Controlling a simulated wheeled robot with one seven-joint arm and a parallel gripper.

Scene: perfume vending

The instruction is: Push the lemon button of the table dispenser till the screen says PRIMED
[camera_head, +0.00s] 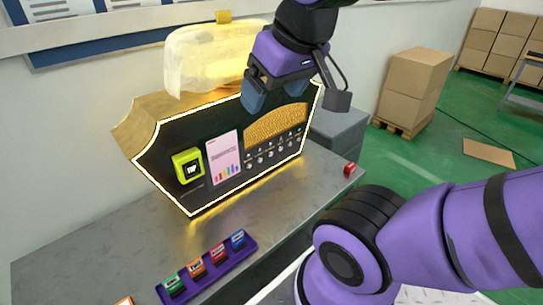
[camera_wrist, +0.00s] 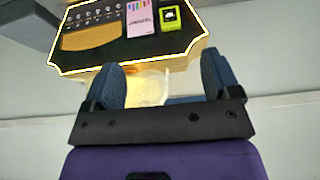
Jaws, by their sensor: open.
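The table dispenser (camera_head: 205,125) stands on the grey counter, a black panel with a glowing yellow-white edge. I cannot tell which part is the lemon button or read any screen text. My gripper (camera_head: 285,96) is open and empty, in front of the panel's upper right in the head view. The wrist view shows the dispenser upside down, the yellow-green block (camera_wrist: 172,15) beyond the fingers.
A purple tray (camera_head: 222,268) with several coloured blocks lies at the counter's front. A small red object (camera_head: 349,168) sits near the counter's right edge. A translucent yellowish shape (camera_head: 205,60) tops the dispenser. Cardboard boxes (camera_head: 415,85) stand on the green floor behind.

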